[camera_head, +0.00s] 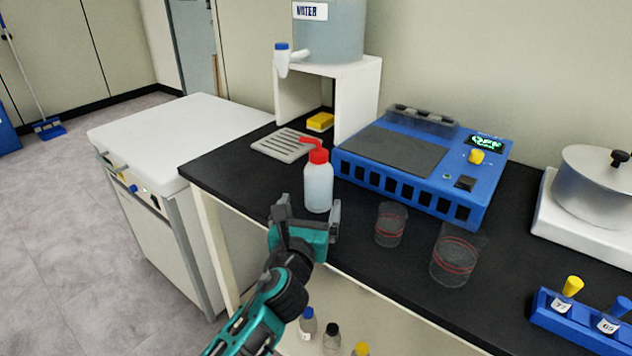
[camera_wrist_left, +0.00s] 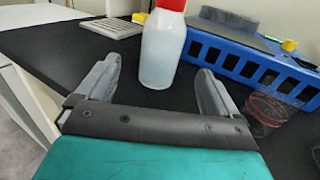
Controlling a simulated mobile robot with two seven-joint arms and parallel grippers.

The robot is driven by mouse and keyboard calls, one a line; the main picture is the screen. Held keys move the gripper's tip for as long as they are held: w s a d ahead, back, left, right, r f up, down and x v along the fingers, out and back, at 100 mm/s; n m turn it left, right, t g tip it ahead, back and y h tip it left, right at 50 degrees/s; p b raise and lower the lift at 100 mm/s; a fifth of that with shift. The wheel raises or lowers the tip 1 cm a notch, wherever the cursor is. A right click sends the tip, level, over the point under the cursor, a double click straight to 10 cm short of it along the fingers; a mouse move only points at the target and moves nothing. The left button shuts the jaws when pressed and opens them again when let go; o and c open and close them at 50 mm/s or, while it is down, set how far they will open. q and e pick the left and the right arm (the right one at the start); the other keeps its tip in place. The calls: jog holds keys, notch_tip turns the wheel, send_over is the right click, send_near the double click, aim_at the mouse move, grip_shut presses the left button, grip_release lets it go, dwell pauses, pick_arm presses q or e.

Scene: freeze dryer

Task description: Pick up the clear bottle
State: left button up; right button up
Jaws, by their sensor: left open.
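The clear bottle (camera_head: 318,188) has a red cap and a bent red spout and stands upright on the black bench top, in front of the blue machine. In the left wrist view the bottle (camera_wrist_left: 161,52) stands beyond and between the two fingers, apart from both. My left gripper (camera_head: 308,213) is open and empty, just on the near side of the bottle. Its fingers also frame the left wrist view (camera_wrist_left: 157,88). My right gripper is not in view.
Two clear beakers with red marks, a small one (camera_head: 391,226) and a larger one (camera_head: 453,258), stand right of the bottle. The blue machine (camera_head: 420,165) is behind. A grey drip tray (camera_head: 284,146) and a yellow sponge (camera_head: 320,122) lie back left, near the water tank (camera_head: 333,40).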

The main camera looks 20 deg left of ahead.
aim_at(315, 192)
pick_arm(q)
jog(key=w, duration=0.3)
jog(key=shift+w+a, duration=0.2)
jog(key=shift+w, duration=0.05)
jog(key=shift+w+a+b, duration=0.2)
jog(key=shift+w+b, duration=0.7)
jog(key=shift+w, duration=1.8)
jog(key=shift+r, duration=0.1)
jog(key=c, duration=1.2)
